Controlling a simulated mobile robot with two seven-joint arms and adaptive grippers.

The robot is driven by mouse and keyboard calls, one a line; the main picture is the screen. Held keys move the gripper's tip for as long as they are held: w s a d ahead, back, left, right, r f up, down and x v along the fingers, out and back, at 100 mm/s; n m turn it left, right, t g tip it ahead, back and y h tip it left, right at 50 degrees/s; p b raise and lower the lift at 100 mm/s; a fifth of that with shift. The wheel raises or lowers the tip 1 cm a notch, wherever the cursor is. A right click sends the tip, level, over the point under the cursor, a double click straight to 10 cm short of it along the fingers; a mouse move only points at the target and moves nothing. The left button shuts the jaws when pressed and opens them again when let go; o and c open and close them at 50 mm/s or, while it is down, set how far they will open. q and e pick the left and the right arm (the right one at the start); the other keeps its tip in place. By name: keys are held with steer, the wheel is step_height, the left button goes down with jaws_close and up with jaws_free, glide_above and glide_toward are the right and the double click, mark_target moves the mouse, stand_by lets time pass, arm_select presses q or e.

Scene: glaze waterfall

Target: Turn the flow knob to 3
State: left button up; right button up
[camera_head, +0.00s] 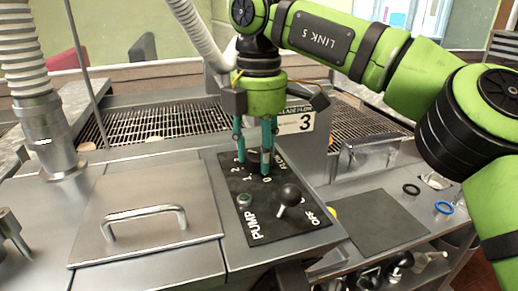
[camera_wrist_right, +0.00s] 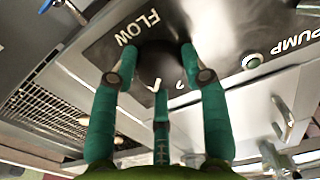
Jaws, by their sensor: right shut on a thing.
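The black control panel (camera_head: 262,222) carries the flow knob, a dial scale with digits such as 0, 1 and 2, and the pump controls. My right gripper (camera_head: 254,170) points down over the dial with its teal fingers around the knob. In the right wrist view the dark round flow knob (camera_wrist_right: 154,64) sits between the fingers of the gripper (camera_wrist_right: 157,82), beside the word FLOW. The gripper is shut on it. A card (camera_head: 299,123) behind shows a 3. My left gripper is not in view.
A pump lever with a black ball (camera_head: 290,194) and a green button (camera_head: 244,200) stand just in front of the dial. A lid with a metal handle (camera_head: 145,222) lies left. Grates (camera_head: 160,122) are behind.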

mark_target(259, 154)
steer(key=shift+s+f, duration=0.1)
steer(key=shift+f, duration=0.1)
steer(key=o, duration=1.1)
steer(key=shift+o, duration=0.2)
steer(key=shift+r, duration=0.1)
steer(key=shift+r, duration=0.15)
steer(key=shift+r, duration=3.6)
